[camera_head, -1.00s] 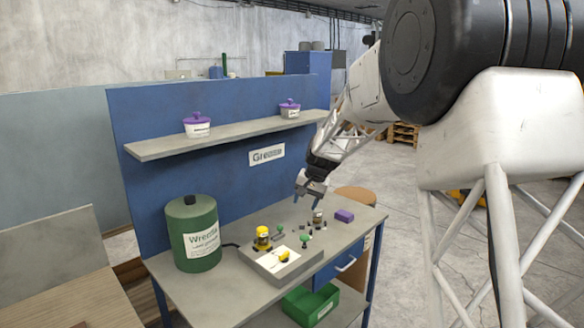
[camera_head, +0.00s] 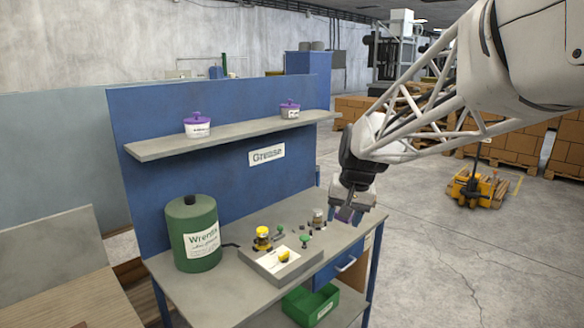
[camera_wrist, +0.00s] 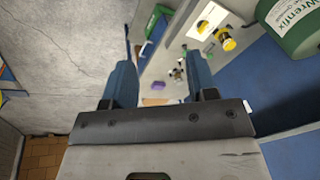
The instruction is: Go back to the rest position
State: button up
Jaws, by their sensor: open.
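My gripper (camera_head: 347,212) is open and points down near the right edge of the workbench (camera_head: 205,296), raised above its top. In the wrist view, the two blue fingers of my gripper (camera_wrist: 160,66) are spread wide with nothing between them. The bench top with its small parts shows beyond the fingers. A purple block (camera_wrist: 158,86) lies there, apart from the fingers. In the head view my gripper mostly hides that block.
A shelf (camera_head: 165,146) holds two purple-lidded tubs. A green bin (camera_head: 310,306) sits below. Open floor lies to the right.

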jog(key=s+d+f, duration=0.1)
jog(key=s+d, duration=0.1)
jog(key=s, duration=0.8)
jog(key=s+d+f+n+h, duration=0.1)
jog(key=s+d+f, duration=0.1)
jog(key=s, duration=0.8)
jog(key=s+d+f+h, duration=0.1)
jog(key=s+d, duration=0.1)
jog(key=s, duration=0.9)
jog(key=shift+d+f, duration=0.15)
jog(key=shift+f, duration=0.2)
